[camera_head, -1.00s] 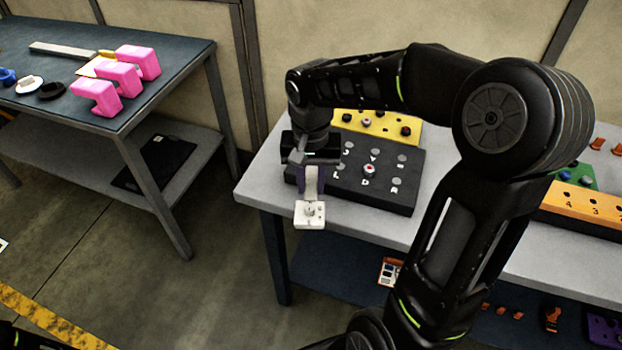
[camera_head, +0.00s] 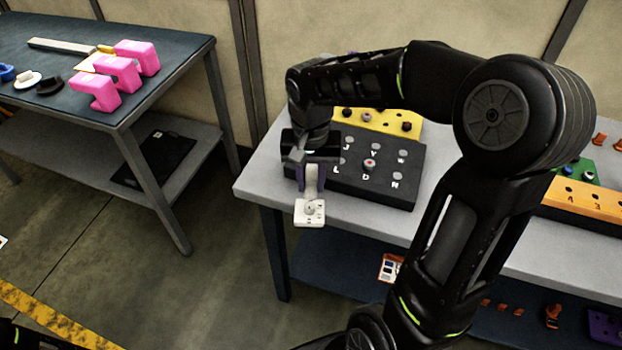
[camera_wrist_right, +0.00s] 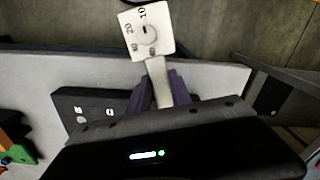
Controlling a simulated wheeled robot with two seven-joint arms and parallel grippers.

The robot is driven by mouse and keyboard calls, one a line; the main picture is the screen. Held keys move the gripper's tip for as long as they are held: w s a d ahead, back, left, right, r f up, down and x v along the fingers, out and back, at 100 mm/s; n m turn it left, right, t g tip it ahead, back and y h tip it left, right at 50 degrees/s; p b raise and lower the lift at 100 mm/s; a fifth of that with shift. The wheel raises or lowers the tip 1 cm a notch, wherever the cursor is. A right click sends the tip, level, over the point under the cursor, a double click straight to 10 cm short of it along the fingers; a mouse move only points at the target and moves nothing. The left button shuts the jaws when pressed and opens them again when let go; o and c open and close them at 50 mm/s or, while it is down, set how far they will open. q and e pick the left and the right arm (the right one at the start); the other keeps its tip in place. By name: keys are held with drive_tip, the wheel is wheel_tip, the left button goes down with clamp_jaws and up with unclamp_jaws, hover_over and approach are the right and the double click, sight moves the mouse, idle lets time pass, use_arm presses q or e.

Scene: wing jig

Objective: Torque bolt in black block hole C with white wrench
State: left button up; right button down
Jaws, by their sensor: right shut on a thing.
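The white wrench (camera_head: 310,212) has a square head with a numbered dial. It also shows in the right wrist view (camera_wrist_right: 147,30). My right gripper (camera_head: 312,178) has purple fingers and is shut on the wrench's shaft; the head sticks out beyond the table's front edge. The black block (camera_head: 385,185) lies on the table, partly behind the gripper. Its labels J, Y, W, L and D can be read. A bolt with a red and white top (camera_head: 369,165) stands near D. I cannot see a label C; the block's left part is covered. My left gripper is not in view.
A yellow block (camera_head: 378,123) with dark knobs stands behind the black one. Orange (camera_head: 590,208) and green (camera_head: 585,174) blocks are at the right. The grey table (camera_head: 262,185) has a lower shelf. A dark table (camera_head: 185,50) at the left holds pink parts (camera_head: 137,57).

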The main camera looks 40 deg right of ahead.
drive_tip(key=shift+f, duration=0.1)
drive_tip(key=shift+f+b, duration=0.6)
drive_tip(key=shift+f, duration=0.05)
drive_tip(key=shift+w+a+f+m+b, duration=0.15)
drive_tip(key=shift+w+a+m+b, duration=0.2)
drive_tip(key=shift+w+a+m, duration=0.65)
drive_tip(key=shift+m, duration=0.2)
drive_tip(key=shift+w+a+f+m+b, duration=0.1)
drive_tip(key=shift+w+a+m+b, duration=0.5)
drive_tip(key=shift+w+m, duration=0.5)
drive_tip(key=shift+a, duration=0.15)
